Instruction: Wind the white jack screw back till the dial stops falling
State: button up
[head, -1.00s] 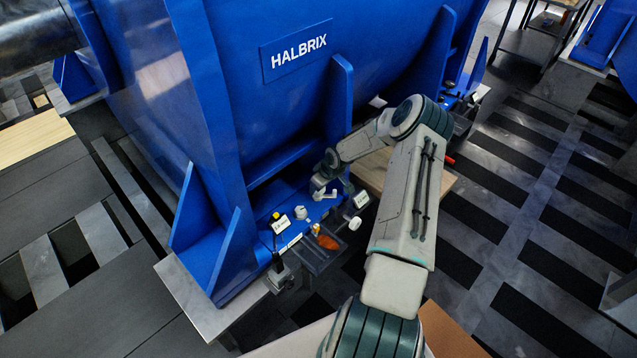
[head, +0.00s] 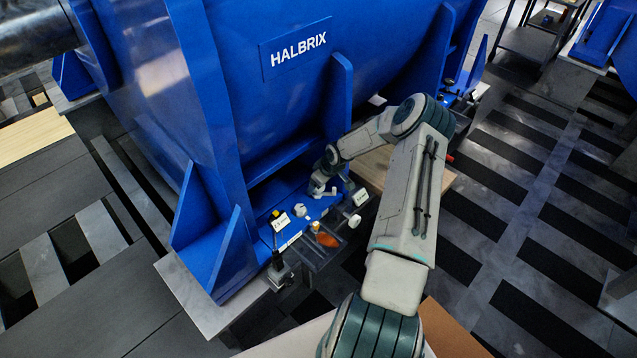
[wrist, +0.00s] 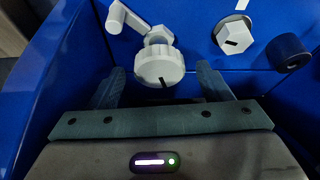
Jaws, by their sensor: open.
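In the wrist view a round white knurled knob (wrist: 160,68) with a black mark is close ahead of my gripper (wrist: 160,80); it appears to be the jack screw's head. The two fingers are spread on either side of it, with a gap to each. A white hex nut (wrist: 158,36) shows just beyond the knob. In the head view my gripper (head: 319,186) is low over the blue foot plate. A small tag (head: 281,221) stands beside a black, yellow-topped part; its reading is too small to make out. No dial face can be read.
A white hex head (wrist: 233,38), a white lever (wrist: 124,18) and a dark cylinder (wrist: 288,52) are close by. A white knob (head: 355,221) and a tray (head: 318,255) with an orange item are at the plate's front. A blue gusset (head: 341,100) rises behind my gripper.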

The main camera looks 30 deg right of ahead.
jog(key=p+v, duration=0.2)
jog(key=v, duration=1.1)
jog(key=shift+r, duration=0.35)
